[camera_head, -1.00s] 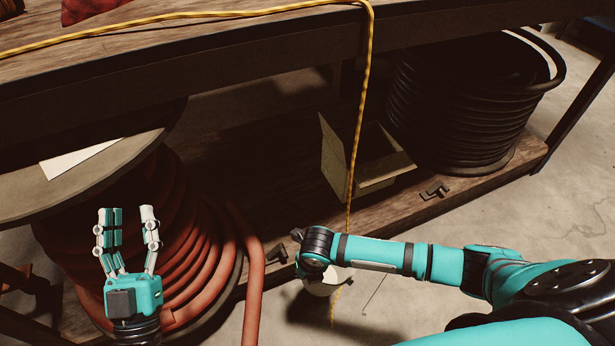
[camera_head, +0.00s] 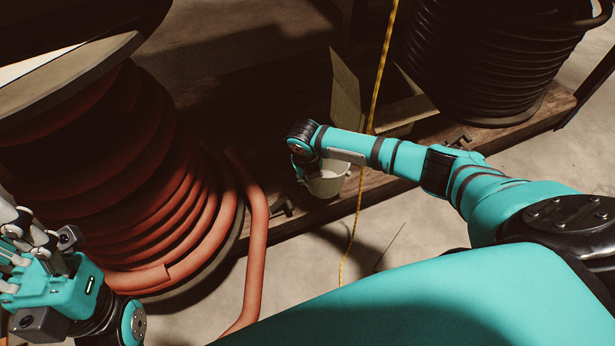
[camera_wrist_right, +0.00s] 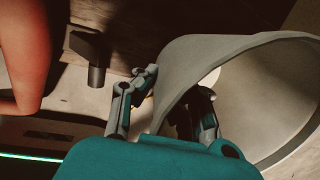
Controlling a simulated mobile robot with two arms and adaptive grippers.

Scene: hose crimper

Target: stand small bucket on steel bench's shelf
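The small bucket (camera_head: 329,181), pale and upright, is at the front edge of the steel bench's low wooden shelf (camera_head: 225,110) in the head view. I cannot tell whether its base touches the board. My right gripper (camera_head: 303,172) is at its left rim, mostly hidden by my wrist. In the right wrist view the gripper (camera_wrist_right: 165,105) has one finger outside and one inside the bucket's wall (camera_wrist_right: 185,75), shut on it. My left gripper (camera_head: 12,240) is open and empty at the left edge, partly cut off.
A big reel of red hose (camera_head: 130,190) stands left, with a loose hose end (camera_head: 258,230) hanging down. An open cardboard box (camera_head: 400,105) and a black hose coil (camera_head: 485,60) stand right. A yellow cord (camera_head: 384,55) hangs in front. Small dark fittings (camera_head: 282,207) lie on the shelf edge.

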